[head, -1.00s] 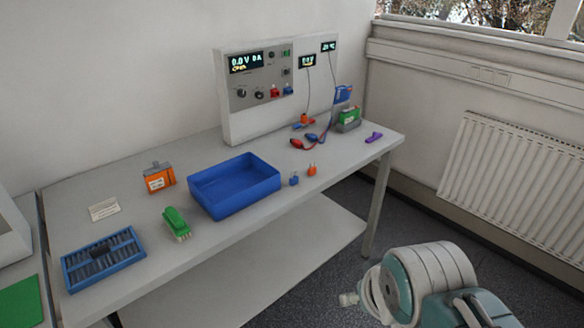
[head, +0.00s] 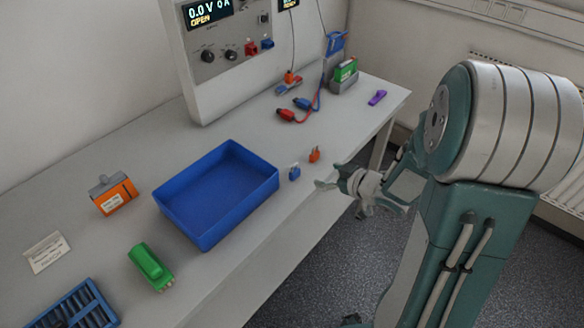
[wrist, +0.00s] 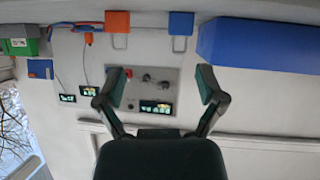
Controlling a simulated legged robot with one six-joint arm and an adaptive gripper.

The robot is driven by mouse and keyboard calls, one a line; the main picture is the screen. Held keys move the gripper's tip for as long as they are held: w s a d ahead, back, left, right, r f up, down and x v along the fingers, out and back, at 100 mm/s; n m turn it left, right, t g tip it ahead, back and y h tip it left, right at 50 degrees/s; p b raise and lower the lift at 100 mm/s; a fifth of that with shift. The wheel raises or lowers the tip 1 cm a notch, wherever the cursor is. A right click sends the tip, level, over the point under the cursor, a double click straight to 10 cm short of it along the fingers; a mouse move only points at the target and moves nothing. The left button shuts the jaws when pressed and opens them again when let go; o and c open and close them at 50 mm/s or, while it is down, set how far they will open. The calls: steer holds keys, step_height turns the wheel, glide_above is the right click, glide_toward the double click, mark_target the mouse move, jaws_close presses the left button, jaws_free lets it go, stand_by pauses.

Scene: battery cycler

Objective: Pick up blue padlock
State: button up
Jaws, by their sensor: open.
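The small blue padlock (head: 294,173) stands on the table just right of the blue tray, near the front edge. In the wrist view, which is upside down, the blue padlock (wrist: 181,22) shows at the top with its grey shackle. My gripper (head: 332,181) is near the table's front edge, to the right of the padlock and apart from it. In the wrist view my gripper (wrist: 160,84) has its two fingers spread wide with nothing between them.
An orange padlock (head: 314,155) stands close beside the blue one. The blue tray (head: 190,222) is to its left. Red and blue clip leads (head: 300,108) lie farther back before the cycler panel (head: 225,60). A purple item (head: 377,97) lies at the right end.

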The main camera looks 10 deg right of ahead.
mark_target(297, 174)
steer(key=shift+g+y, duration=0.3)
steer(key=shift+y, duration=0.6)
steer(key=w+a+f, duration=0.1)
steer(key=a+f, duration=0.1)
steer(key=w+a+f, duration=0.1)
steer(key=a, duration=0.1)
steer(key=shift+w+a+f, duration=0.1)
steer(key=shift+w+f, duration=0.1)
steer(key=shift+w, duration=0.15)
steer(key=shift+w+r+x, duration=0.1)
steer(key=shift+r+x, duration=0.05)
steer(key=shift+x, duration=1.2)
steer(key=shift+w+r+x, duration=0.1)
steer(key=shift+r+x, duration=0.05)
steer(key=shift+x, duration=1.2)
jaws_close()
